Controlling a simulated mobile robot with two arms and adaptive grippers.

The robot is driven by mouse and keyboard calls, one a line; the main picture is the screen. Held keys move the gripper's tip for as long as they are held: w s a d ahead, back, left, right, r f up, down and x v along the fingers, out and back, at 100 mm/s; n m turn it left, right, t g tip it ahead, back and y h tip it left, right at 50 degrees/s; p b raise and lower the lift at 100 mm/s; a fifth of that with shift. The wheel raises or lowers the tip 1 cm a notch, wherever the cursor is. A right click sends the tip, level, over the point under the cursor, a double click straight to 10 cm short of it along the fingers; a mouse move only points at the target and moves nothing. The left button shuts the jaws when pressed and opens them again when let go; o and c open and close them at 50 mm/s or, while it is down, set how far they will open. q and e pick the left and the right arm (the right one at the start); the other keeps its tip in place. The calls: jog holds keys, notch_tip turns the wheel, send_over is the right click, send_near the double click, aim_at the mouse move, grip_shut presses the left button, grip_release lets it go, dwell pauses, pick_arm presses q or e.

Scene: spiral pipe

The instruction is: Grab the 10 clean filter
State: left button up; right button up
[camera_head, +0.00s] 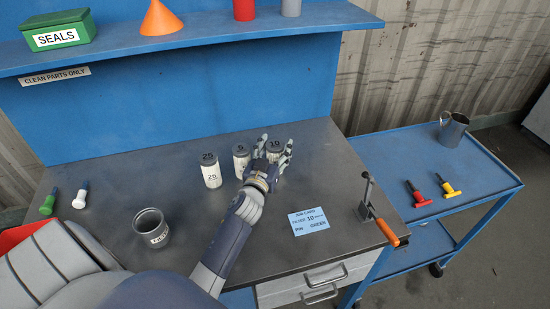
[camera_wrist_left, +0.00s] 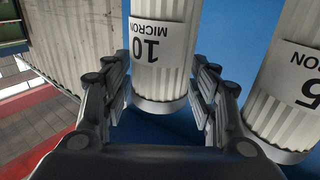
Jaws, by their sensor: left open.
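The 10 filter (camera_head: 275,144) is a white ribbed cylinder with a dark top marked 10, standing upright on the grey workbench at the right end of a row of filters. It also shows in the left wrist view (camera_wrist_left: 160,45), with a "10 MICRON" label. My left gripper (camera_head: 276,155) is open, with its fingers on either side of the 10 filter. In the left wrist view gaps show beside the filter's lower part. The 5 filter (camera_head: 241,157) stands close to its left, and the 25 filter (camera_head: 210,171) further left. My right gripper is out of view.
A job card (camera_head: 309,221) reads filter 10, pin green. A lever clamp (camera_head: 377,212) sits at the bench's right edge. A grey cup (camera_head: 151,228), a green-handled pin (camera_head: 49,202) and a white-handled pin (camera_head: 81,195) are at left. A blue cart (camera_head: 400,150) stands right.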

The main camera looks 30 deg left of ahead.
pick_arm(q)
jog(key=c, duration=0.9)
jog(key=shift+o, duration=0.2)
